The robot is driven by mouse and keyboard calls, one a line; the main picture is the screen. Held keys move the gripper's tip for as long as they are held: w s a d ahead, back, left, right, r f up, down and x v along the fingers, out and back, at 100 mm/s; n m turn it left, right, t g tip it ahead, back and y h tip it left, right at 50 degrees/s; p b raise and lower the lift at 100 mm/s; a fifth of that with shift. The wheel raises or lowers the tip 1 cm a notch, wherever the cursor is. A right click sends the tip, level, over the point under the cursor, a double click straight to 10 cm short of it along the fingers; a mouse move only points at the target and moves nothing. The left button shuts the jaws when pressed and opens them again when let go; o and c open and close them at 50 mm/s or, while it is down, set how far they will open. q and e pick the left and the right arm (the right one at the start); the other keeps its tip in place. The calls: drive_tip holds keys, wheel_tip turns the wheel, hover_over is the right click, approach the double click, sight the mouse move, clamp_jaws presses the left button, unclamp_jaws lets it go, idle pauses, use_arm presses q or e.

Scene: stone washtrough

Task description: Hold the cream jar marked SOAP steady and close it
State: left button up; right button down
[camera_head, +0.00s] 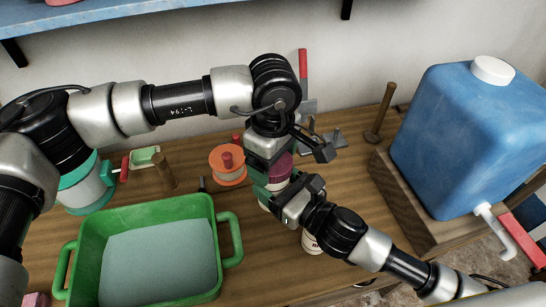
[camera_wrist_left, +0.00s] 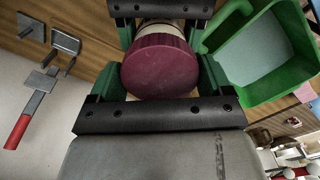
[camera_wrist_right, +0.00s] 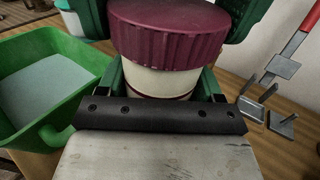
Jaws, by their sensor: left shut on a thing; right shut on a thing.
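The cream jar (camera_wrist_right: 155,80) stands under a ribbed maroon lid (camera_head: 281,167). The lid sits on its top and looks about level in the right wrist view; whether it is fully tight I cannot tell. The SOAP marking is not visible. My left gripper (camera_head: 278,172) comes from above and is shut on the lid, which also shows between its green pads in the left wrist view (camera_wrist_left: 160,68). My right gripper (camera_head: 277,192) is shut on the jar's body below the lid, from the side. In the head view the grippers hide most of the jar.
A green tub (camera_head: 72,270) stands at front left. A blue water container (camera_head: 465,135) with a tap rests on a wooden stand at right. An orange-rimmed spool (camera_head: 228,178), a white lettered container (camera_head: 311,243) and metal tools (camera_head: 335,138) are close around the grippers.

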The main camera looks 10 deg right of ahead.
use_arm(q)
drive_tip(key=shift+w+m, duration=0.1)
drive_tip(key=shift+m, duration=0.7)
drive_tip(key=o, duration=0.9)
wheel_tip(320, 180, up, 12)
